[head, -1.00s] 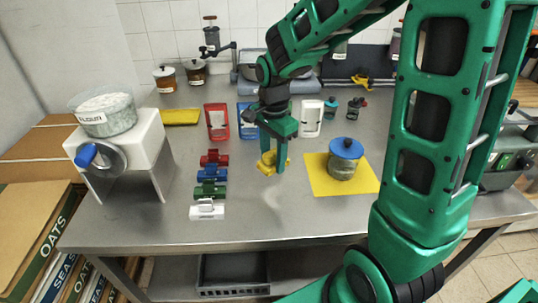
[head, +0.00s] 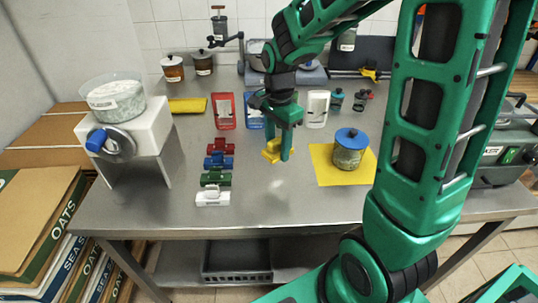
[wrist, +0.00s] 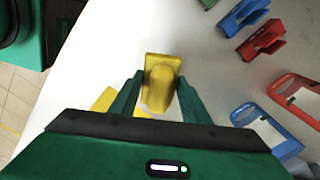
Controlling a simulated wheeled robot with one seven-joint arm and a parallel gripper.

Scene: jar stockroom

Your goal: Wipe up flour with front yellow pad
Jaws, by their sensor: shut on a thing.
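My gripper (head: 278,154) is shut on a small yellow pad (head: 271,151) over the middle of the steel table. In the wrist view the pad (wrist: 163,70) has a raised yellow grip and sits between the two green fingers of my gripper (wrist: 157,92). The pad is at or just above the tabletop; I cannot tell whether it touches. A faint pale patch (head: 277,181), perhaps flour, shows on the table in front of the pad. Its edges are too blurred to tell.
Red, blue, green and white clips (head: 213,196) stand in a row to the left. Red, blue and white holders (head: 317,109) stand behind. A blue-lidded jar (head: 350,150) sits on a yellow mat (head: 329,176) at right. A flour machine (head: 136,130) stands at left.

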